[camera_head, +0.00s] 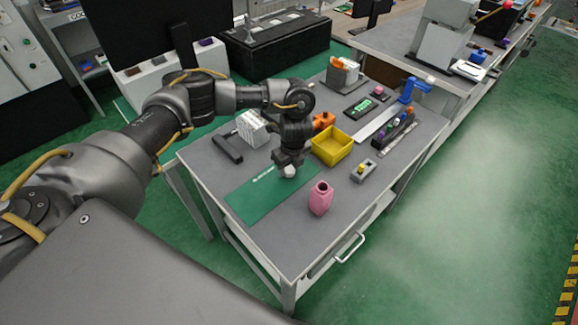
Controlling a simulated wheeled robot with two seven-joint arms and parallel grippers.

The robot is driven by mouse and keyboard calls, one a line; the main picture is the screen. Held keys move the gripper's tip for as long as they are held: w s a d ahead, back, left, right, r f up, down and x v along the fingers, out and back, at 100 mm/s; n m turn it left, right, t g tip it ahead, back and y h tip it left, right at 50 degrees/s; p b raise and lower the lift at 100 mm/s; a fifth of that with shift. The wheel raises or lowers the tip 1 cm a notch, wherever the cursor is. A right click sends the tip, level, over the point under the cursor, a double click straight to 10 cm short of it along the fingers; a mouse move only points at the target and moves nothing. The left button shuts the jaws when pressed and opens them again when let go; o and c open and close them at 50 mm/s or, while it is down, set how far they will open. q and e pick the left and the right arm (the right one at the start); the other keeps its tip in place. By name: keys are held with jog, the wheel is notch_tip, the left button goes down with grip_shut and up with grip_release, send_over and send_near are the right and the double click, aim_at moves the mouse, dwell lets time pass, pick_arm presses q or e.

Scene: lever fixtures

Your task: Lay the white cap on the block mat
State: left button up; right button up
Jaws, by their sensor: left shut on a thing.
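The white cap (289,172) shows as a small pale round thing at the tips of my left gripper (288,165). My left gripper points down and is shut on the cap. Both are over the right part of the green mat (258,203), which I take for the block mat and which lies flat on the grey table. I cannot tell whether the cap touches the mat. The gripper fingers hide part of the cap. My right gripper is not in view.
A yellow bin (333,148) stands right of my gripper, with an orange thing (323,121) behind it. A pink vase (320,198) stands right of the mat. A white ribbed block (252,129) stands behind the mat. The table's front right corner is clear.

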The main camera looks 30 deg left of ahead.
aim_at(292, 172)
pick_arm(q)
jog(key=o, duration=1.1)
jog(key=shift+f, duration=0.1)
jog(key=shift+r, duration=0.25)
jog(key=r, duration=0.4)
jog(key=d+r+p, duration=0.1)
jog(key=r, duration=0.6)
jog(key=shift+s+d+r+p, duration=0.3)
jog(key=shift+s+r, duration=0.05)
jog(key=shift+s, duration=0.05)
